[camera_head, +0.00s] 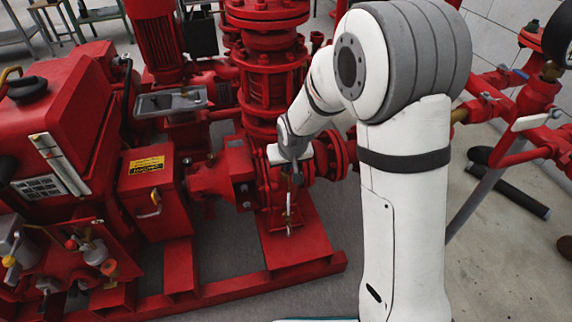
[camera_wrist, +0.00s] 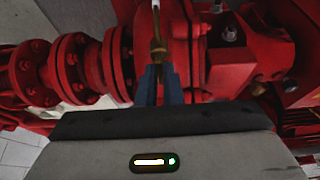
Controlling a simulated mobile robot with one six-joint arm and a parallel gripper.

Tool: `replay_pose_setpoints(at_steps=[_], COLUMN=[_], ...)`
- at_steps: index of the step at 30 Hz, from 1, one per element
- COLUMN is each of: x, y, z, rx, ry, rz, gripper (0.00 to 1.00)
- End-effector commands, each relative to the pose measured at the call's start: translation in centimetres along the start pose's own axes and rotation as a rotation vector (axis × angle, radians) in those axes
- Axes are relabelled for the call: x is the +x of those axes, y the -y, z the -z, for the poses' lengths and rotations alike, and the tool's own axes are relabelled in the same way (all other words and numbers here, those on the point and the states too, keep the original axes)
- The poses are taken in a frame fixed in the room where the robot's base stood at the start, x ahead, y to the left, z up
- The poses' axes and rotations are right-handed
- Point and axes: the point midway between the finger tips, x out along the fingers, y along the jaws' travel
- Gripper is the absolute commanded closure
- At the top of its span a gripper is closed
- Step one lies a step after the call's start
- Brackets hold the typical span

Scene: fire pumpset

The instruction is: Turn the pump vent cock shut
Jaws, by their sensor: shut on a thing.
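The red pump (camera_head: 262,180) stands at the centre of the head view, and its red casing fills the upper part of the wrist view. My gripper (camera_head: 297,174) is down against the front of the pump. In the wrist view its two dark blue-grey fingers (camera_wrist: 160,70) are close together, shut on the vent cock (camera_wrist: 158,46), a small brass piece in front of the casing. The gripped part is hidden between the fingers. A thin pale piece with a brass end shows below the gripper in the head view.
Red flanged pipework (camera_wrist: 75,65) lies left of the fingers in the wrist view. In the head view, a red box with a yellow label (camera_head: 147,180) stands left of the pump. Red pipes and valves (camera_head: 520,110) stand at the right.

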Motion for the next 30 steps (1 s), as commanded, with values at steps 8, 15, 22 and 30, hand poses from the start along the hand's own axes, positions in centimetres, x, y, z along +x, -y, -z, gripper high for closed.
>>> replay_pose_setpoints(at_steps=[8,15,22,30], x=[0.32,0.55,0.62,0.25], y=[0.17,0.35,0.58,0.78], z=[-0.1,-0.15,-0.05,0.21], rx=[0.072,0.207,0.394,0.632], ry=[-0.001,-0.003,-0.004,-0.001], rz=[-0.031,-0.087,-0.164,-0.264], gripper=[1.0,1.0,1.0,1.0])
